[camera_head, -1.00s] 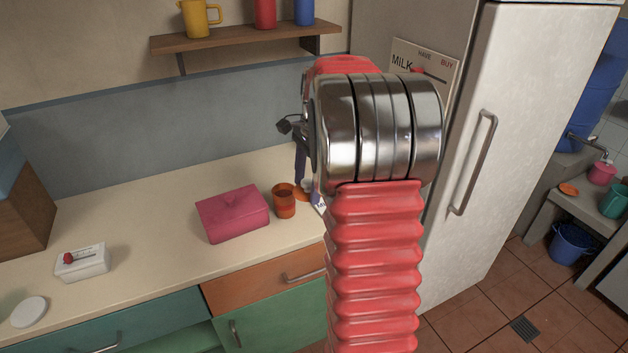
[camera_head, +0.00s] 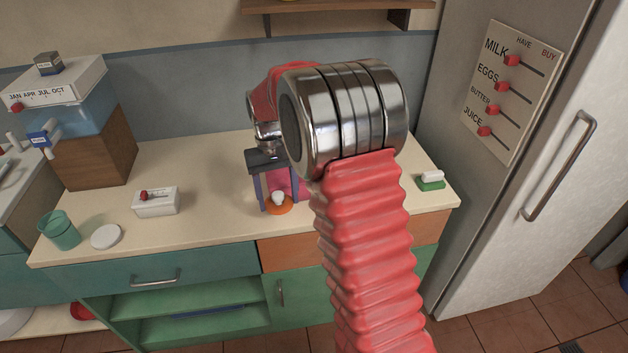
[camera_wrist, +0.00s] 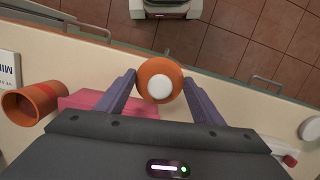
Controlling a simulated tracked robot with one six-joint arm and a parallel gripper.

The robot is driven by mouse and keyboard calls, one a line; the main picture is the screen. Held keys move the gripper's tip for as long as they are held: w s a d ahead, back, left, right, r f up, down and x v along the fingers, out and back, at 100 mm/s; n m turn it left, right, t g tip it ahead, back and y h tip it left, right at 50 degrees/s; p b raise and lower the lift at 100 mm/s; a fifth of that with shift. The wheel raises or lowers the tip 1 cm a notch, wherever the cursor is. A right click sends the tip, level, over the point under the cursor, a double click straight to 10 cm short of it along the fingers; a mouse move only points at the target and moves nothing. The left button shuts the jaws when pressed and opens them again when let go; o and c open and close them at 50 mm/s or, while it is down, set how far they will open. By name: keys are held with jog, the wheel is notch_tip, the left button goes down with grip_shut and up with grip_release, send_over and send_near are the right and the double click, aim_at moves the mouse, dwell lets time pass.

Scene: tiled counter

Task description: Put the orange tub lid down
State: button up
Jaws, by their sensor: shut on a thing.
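My gripper (camera_head: 279,198) is shut on the orange tub lid (camera_head: 279,209), a round disc with a white knob. In the wrist view the lid (camera_wrist: 157,66) sits between the two purple fingers, knob facing the camera. It is over the front part of the counter; any gap beneath it is unclear. The orange tub (camera_wrist: 28,104) shows at the left of the wrist view, lying to the left of the pink box (camera_wrist: 82,100).
A white box with a red slider (camera_head: 155,202), a white disc (camera_head: 106,236) and a green cup (camera_head: 60,230) stand left on the counter. A green and white item (camera_head: 430,181) is at the right end. Counter (camera_head: 215,210) left of my gripper is bare.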

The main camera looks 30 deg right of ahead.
jog(key=shift+n, duration=0.9)
jog(key=a, duration=0.2)
jog(key=a+f, duration=0.1)
jog(key=a, duration=0.3)
jog(key=shift+a+f, duration=0.15)
jog(key=shift+f, duration=0.25)
jog(key=shift+d, duration=0.55)
